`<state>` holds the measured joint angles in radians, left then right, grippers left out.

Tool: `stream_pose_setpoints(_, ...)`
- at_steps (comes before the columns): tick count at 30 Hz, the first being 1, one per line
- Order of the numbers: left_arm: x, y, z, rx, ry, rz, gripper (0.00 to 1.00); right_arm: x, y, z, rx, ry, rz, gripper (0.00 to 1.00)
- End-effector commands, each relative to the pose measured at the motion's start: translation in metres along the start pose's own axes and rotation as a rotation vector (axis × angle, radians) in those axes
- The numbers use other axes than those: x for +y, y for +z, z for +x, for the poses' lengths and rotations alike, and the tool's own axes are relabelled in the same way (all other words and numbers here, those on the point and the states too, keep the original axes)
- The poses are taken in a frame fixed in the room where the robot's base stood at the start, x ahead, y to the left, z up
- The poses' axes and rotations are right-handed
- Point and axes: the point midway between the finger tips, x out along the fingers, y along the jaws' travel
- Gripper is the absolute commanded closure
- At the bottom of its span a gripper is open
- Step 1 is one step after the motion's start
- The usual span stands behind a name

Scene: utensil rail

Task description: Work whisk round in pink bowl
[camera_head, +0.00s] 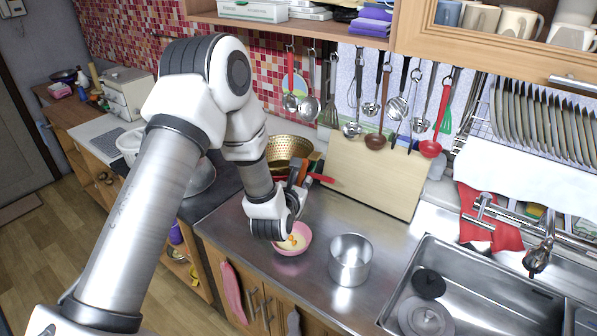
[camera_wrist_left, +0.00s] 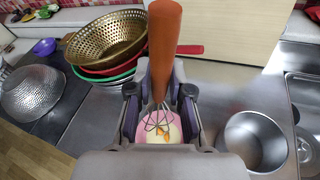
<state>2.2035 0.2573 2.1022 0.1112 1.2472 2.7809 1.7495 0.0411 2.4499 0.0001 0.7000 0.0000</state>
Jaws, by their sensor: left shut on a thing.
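The pink bowl (camera_head: 293,240) stands on the steel counter left of a metal pot, with something pale and orange-yellow inside. In the left wrist view the bowl (camera_wrist_left: 175,130) shows beyond my gripper, partly hidden by it. The whisk (camera_wrist_left: 163,50) has an orange-brown handle and wire loops that appear over or in the bowl; whether the wires touch the contents I cannot tell. My left gripper (camera_wrist_left: 160,100) is shut on the whisk handle, just above the bowl. In the head view my left gripper (camera_head: 288,215) partly covers the whisk and bowl.
A steel pot (camera_head: 350,260) stands close right of the bowl. A brass colander (camera_head: 288,152) on stacked bowls is behind. A wooden board (camera_head: 372,178) leans below the utensil rail. The sink (camera_head: 470,300) is at the right. Bare counter lies in front of the pot.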

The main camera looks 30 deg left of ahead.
Motion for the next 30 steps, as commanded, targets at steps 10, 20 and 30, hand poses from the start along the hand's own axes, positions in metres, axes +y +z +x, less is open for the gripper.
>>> stream_pose_setpoints(10, -0.013, -0.034, 0.007, 0.0, 0.0, 0.002, 1.0, 0.0, 0.0, 0.018, 0.0, 0.0, -0.001, 0.6)
stream_pose_setpoints(20, -0.016, -0.068, 0.017, -0.001, 0.001, 0.001, 1.0, 0.0, 0.0, 0.052, 0.0, 0.0, -0.001, 0.6)
stream_pose_setpoints(30, -0.015, -0.081, 0.022, -0.001, 0.001, 0.002, 1.0, 0.0, 0.0, 0.067, 0.0, 0.0, -0.001, 0.6)
